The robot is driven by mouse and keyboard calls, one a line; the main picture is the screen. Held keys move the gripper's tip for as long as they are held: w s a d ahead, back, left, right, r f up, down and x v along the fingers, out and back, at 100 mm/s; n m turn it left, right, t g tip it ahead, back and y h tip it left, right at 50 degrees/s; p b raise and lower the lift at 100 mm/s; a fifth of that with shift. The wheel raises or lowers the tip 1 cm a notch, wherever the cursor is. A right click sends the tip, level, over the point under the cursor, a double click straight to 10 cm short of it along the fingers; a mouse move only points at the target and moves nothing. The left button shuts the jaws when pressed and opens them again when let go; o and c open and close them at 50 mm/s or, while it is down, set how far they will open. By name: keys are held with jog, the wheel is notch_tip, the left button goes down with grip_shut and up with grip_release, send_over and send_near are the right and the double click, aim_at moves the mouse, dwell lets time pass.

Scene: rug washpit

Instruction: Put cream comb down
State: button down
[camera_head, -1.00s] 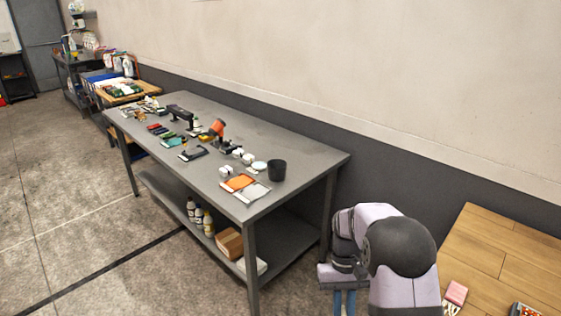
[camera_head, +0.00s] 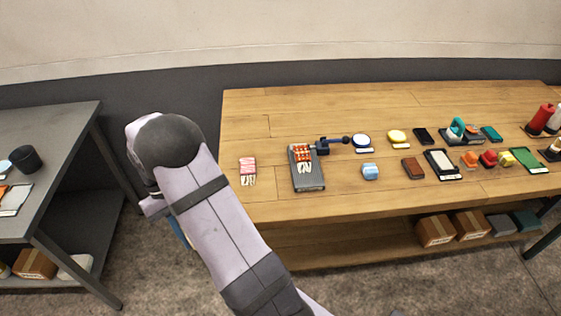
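I cannot pick out the cream comb for certain. A small pink piece with pale, comb-like strips (camera_head: 248,171) lies on the left part of the wooden table (camera_head: 290,115). A dark grey ribbed tray (camera_head: 312,184) to its right bears orange-red pieces and cream, toothed-looking ones, too small to tell apart. My gripper (camera_head: 179,232) is mostly hidden behind my own arm, left of the wooden table's front left corner. Only a bit of blue finger shows, over the gap between the tables. Whether it holds anything is hidden.
A grey table (camera_head: 65,120) with a black cup (camera_head: 26,159) stands at left. The wooden table's back left is clear.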

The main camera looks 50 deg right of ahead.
jog(key=s+d+r+m+p, duration=0.1)
jog(key=s+d+m, duration=0.1)
jog(key=d, duration=0.3)
jog(key=s+d+r+m+y+p, duration=0.1)
jog(key=s+d, duration=0.1)
jog(key=d, duration=0.3)
jog(key=s+d+r+m+y, duration=0.1)
jog(key=s+d+m, duration=0.1)
jog(key=d, duration=0.4)
jog(key=shift+s+d+r+m+t+p, duration=0.1)
jog(key=shift+s+m+t+p, duration=0.2)
jog(key=shift+t+p, duration=0.1)
jog(key=s+d+r+p, duration=0.1)
jog(key=s+d+p, duration=0.1)
jog(key=s+d, duration=0.75)
jog(key=s+d+r+p, duration=0.1)
jog(key=s+d+r, duration=0.1)
jog(key=s+d, duration=0.8)
jog(key=w+d+r+n+t+h, duration=0.1)
jog(key=w+d+n+h, duration=0.2)
jog(key=n, duration=0.9)
jog(key=w+d+r+n+t+h, duration=0.1)
jog(key=w+d+n+t+h, duration=0.1)
jog(key=d+n, duration=0.8)
jog(key=w+n+h, duration=0.1)
jog(key=n+h, duration=0.1)
jog(key=n, duration=0.1)
jog(key=shift+d+r+t, duration=0.15)
jog(key=shift+r+t, duration=0.1)
jog(key=shift+t, duration=0.05)
